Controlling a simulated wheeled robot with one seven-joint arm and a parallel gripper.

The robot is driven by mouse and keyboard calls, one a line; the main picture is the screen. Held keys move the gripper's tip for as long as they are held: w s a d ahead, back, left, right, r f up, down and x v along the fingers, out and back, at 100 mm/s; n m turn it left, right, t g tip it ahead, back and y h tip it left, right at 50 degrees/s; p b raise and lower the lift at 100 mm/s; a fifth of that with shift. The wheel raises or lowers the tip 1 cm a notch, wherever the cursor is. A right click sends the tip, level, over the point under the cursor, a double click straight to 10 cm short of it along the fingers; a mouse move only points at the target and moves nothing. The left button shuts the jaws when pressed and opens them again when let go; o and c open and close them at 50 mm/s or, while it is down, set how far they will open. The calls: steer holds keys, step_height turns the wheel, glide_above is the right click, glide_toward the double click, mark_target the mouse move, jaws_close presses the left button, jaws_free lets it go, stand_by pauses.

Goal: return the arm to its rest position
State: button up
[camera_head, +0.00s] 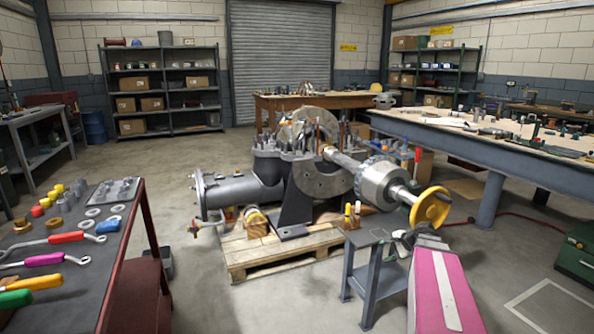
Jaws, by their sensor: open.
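My arm (440,291), pink with a pale stripe, reaches in from the bottom right edge. My gripper (407,241) is at its far end, small and dark-and-white in this view. It is open, and I see nothing held in it. It appears over or just beside the right edge of a small grey stand (370,237); the exact gap cannot be told. The split casing (325,180), a large grey machine with a shaft and a yellow end wheel (430,208), stands behind it on a wooden pallet (265,255).
A tool cart (112,262) with wrenches, rings and coloured caps stands at the left. A long workbench (455,140) with parts runs along the right. A green box (578,255) sits at the right edge. Bare floor (200,285) lies between cart and pallet.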

steer(key=s+a+f+n+g+h, duration=0.2)
steer(key=s+a+f+n+h, duration=0.1)
steer(key=s+a+n, duration=0.3)
steer(key=s+a+f+n+g+h, duration=0.3)
steer(key=s+a+n, duration=0.3)
steer(key=a, duration=0.3)
steer(key=shift+s+f+n+g+h, duration=0.35)
steer(key=shift+f+n+h, duration=0.2)
steer(key=shift+f, duration=0.3)
steer(key=shift+a, duration=0.1)
